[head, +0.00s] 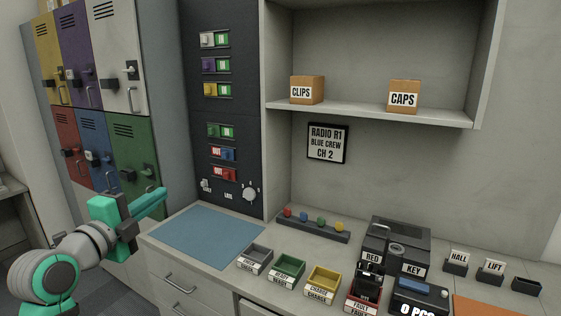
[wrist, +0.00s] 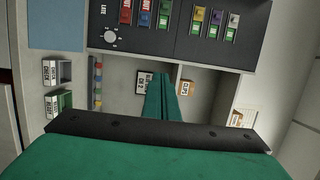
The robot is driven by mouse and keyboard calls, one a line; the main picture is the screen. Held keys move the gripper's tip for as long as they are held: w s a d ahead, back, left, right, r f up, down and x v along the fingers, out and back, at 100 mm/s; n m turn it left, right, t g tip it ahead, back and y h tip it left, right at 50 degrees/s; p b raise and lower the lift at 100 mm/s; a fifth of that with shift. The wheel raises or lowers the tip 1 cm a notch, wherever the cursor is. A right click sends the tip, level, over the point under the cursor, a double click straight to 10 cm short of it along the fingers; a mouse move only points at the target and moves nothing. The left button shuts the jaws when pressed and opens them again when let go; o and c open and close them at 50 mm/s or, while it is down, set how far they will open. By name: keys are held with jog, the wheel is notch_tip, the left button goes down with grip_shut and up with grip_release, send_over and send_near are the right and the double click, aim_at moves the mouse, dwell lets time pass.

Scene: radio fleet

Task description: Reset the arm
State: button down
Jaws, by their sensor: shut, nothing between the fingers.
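My gripper (head: 150,204) is at the lower left of the head view, at the end of my grey and teal arm. It is in front of the lockers and left of the blue mat (head: 207,235), in the air. Its teal fingers are together with nothing between them. In the wrist view the shut fingers (wrist: 161,98) point towards the dark switch panel (wrist: 180,32) and the shelf area. No object is in or touching the fingers as far as I can see.
Coloured lockers (head: 95,90) stand behind my gripper. The counter holds small labelled trays (head: 288,268), a row of coloured knobs (head: 313,224) and a black charger-like device (head: 400,240). A shelf (head: 375,112) with two boxes is above. The blue mat is bare.

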jog(key=s+d+f+n+y, duration=0.1)
jog(key=d+f+n, duration=0.35)
jog(key=f, duration=0.55)
jog(key=s+d+f+n+t+y, duration=0.15)
jog(key=d+f+n, duration=0.3)
jog(key=f, duration=0.55)
jog(key=d+f+n+g+y, duration=0.15)
jog(key=d+f+n, duration=0.3)
jog(key=f, duration=0.55)
jog(key=s+d+f+n+y, duration=0.2)
jog(key=s+d+f+n, duration=0.2)
jog(key=s+f, duration=0.45)
jog(key=s+d+f+n, duration=0.1)
jog(key=s+d+f, duration=0.2)
jog(key=s, duration=0.3)
jog(key=s+d+f+n+g, duration=0.1)
jog(key=s+d+f, duration=0.15)
jog(key=s, duration=0.25)
jog(key=s+d+f+n, duration=0.1)
jog(key=s+d+f, duration=0.1)
jog(key=s+f, duration=0.3)
jog(key=s+d+r, duration=0.1)
jog(key=s+r, duration=0.1)
jog(key=s, duration=0.8)
jog(key=s+d+r+g+h, duration=0.1)
jog(key=s+d+r, duration=0.1)
jog(key=s, duration=0.8)
jog(key=shift+d, duration=0.2)
jog(key=shift+s+n, duration=0.1)
jog(key=shift+n, duration=0.15)
